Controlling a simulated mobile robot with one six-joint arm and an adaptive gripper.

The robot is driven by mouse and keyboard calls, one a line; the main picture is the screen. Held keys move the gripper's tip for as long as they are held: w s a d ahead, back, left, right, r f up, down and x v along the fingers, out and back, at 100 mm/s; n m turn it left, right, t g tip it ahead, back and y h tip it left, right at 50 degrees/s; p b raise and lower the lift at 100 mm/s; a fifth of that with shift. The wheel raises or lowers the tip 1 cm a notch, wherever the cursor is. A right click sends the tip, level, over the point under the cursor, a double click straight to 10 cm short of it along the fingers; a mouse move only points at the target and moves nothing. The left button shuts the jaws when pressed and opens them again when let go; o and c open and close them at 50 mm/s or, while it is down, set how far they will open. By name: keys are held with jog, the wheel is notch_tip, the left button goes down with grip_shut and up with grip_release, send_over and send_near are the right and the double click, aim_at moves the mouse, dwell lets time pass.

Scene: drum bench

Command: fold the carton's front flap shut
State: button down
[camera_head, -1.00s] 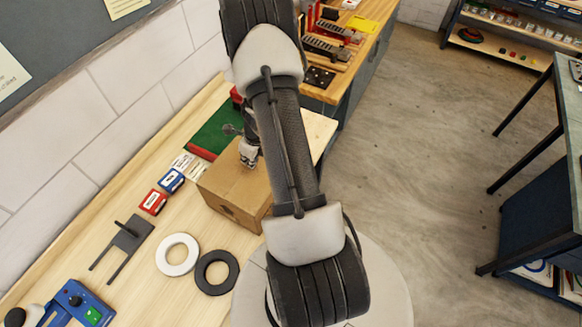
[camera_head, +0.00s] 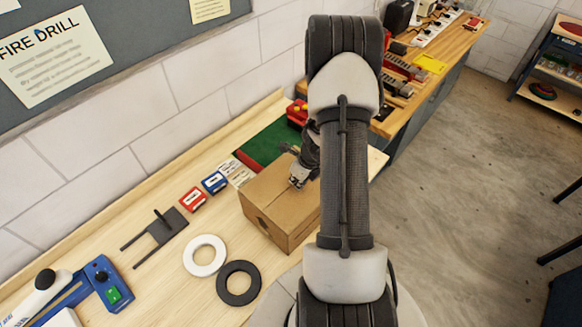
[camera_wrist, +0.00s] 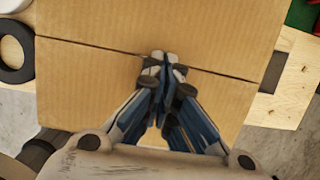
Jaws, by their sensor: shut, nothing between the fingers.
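The brown carton (camera_head: 262,199) stands on the wooden bench, partly hidden behind my arm in the head view. In the wrist view, two top panels of the carton (camera_wrist: 155,25) lie about flat, with a thin dark seam between them. My gripper (camera_head: 297,183) is over the carton's top, pointing down. In the wrist view my gripper (camera_wrist: 165,62) is shut and empty, its fingertips at the seam. I cannot tell whether the fingertips touch the cardboard. The carton's right side is hidden by my arm in the head view.
A white ring (camera_head: 205,256) and a black ring (camera_head: 239,283) lie left of the carton. Red (camera_head: 193,200) and blue (camera_head: 214,183) small boxes and a green mat (camera_head: 268,146) are behind it. A dark forked bracket (camera_head: 158,234) lies further left.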

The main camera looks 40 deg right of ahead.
notch_tip(320, 180, up, 5)
jog(key=p, duration=0.3)
jog(key=shift+w+f+p, duration=0.1)
jog(key=shift+p, duration=0.25)
jog(key=w+r+p, duration=0.5)
jog(key=w+r, duration=0.1)
jog(key=w, duration=0.1)
jog(key=shift+w, duration=0.15)
jog(key=shift+a, duration=0.1)
jog(key=s+a+r+n+b, duration=0.1)
jog(key=a+r+n+b, duration=0.4)
jog(key=a+n+b, duration=0.35)
jog(key=s+a+r+n+b, duration=0.1)
jog(key=a+r+n+b, duration=0.4)
jog(key=a+n+b, duration=0.4)
jog(key=s+a+f+n+b, duration=0.2)
jog(key=s+a+n+b, duration=0.1)
jog(key=s+n, duration=0.3)
jog(key=s+a+f+n+t+b, duration=0.1)
jog(key=s+a+f+n+b, duration=0.2)
jog(key=s+a+n+b, duration=0.1)
jog(key=s+a+f+n+b, duration=0.2)
jog(key=s+a+n+b, duration=0.2)
jog(key=s+n+b, duration=0.3)
jog(key=s, duration=0.3)
jog(key=shift+f+n, duration=0.2)
jog(key=shift+n, duration=0.15)
